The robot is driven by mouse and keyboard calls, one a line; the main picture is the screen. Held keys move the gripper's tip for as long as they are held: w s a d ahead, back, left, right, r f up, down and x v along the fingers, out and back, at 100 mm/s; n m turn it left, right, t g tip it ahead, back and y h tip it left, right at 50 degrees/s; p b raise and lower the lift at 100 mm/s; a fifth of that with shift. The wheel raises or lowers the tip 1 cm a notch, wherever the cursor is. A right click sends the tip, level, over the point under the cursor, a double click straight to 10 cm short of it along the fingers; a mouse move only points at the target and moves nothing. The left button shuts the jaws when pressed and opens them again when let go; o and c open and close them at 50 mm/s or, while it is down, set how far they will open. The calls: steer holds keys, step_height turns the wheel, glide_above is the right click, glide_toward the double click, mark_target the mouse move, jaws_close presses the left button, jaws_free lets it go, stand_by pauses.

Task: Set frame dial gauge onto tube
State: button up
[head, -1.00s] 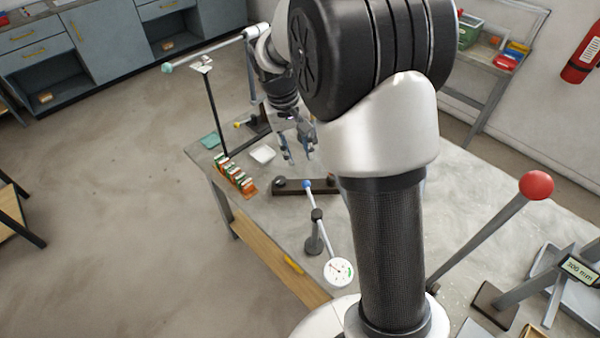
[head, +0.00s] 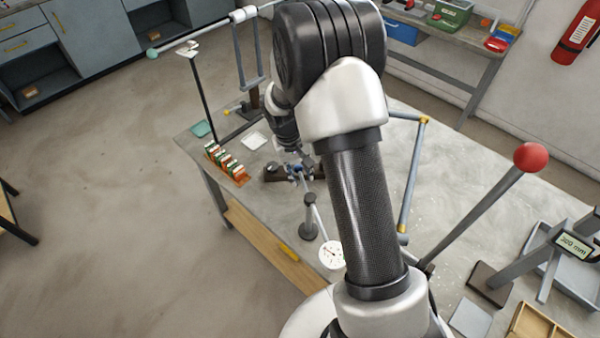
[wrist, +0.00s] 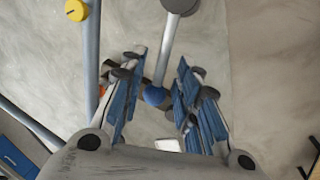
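The dial gauge has a white round dial (head: 331,254) near the table's front edge, a dark stand (head: 309,222) and a thin jointed arm ending in a blue ball. My gripper (head: 296,172) is low at the ball end of the gauge. In the wrist view the blue ball (wrist: 155,95) and its grey rod (wrist: 168,48) lie between the open fingers (wrist: 157,88), with gaps visible on both sides. A tube (wrist: 92,60) runs left of my gripper in the wrist view.
A dark block (head: 275,173) lies by my gripper. A rack of orange and green pieces (head: 226,163) and a white dish (head: 254,141) are to the left. A red-knobbed lever (head: 529,157) and grey tray (head: 585,275) stand at right.

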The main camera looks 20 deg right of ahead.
steer(key=shift+f, duration=0.2)
steer(key=shift+c, duration=0.6)
jaws_close()
